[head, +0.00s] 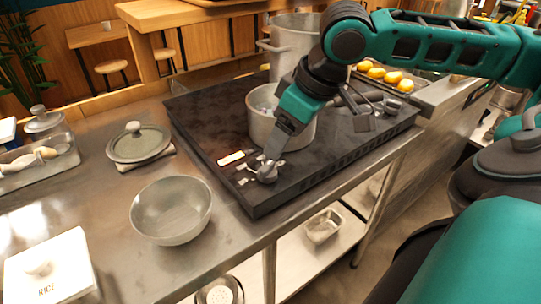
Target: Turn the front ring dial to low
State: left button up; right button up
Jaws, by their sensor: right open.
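A black cooktop (205,130) lies on the steel counter. A small metallic dial (266,173) sits on its front left part, beside a lit orange-white strip (231,158). My right gripper (270,158) points down at the dial, with its fingertips at or just above it. Its jaws are open, but the fingers partly hide the dial, so I cannot tell whether they touch it. The dial's setting is too small to read. A grey pot (262,126) stands on the cooktop right behind the gripper. My left gripper is not in view.
A taller pot (290,45) stands at the back of the cooktop. A metal bowl (171,211), a lidded dish (138,143) and a white rice container (47,268) stand on the counter to the left. A tray holds yellow-orange items (377,73) at the back right.

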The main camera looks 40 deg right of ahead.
aim_at(268, 165)
jog(key=b+x, duration=0.1)
jog(key=x, duration=0.5)
jog(key=shift+w+a+f, duration=0.1)
jog(key=shift+w+f, duration=0.05)
jog(key=shift+f, duration=0.1)
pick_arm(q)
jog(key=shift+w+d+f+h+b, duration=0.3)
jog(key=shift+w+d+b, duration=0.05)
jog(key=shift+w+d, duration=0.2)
pick_arm(e)
jog(key=shift+w+f, duration=0.3)
jog(key=shift+f, duration=0.3)
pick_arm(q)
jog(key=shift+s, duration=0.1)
pick_arm(e)
jog(key=shift+c, duration=0.2)
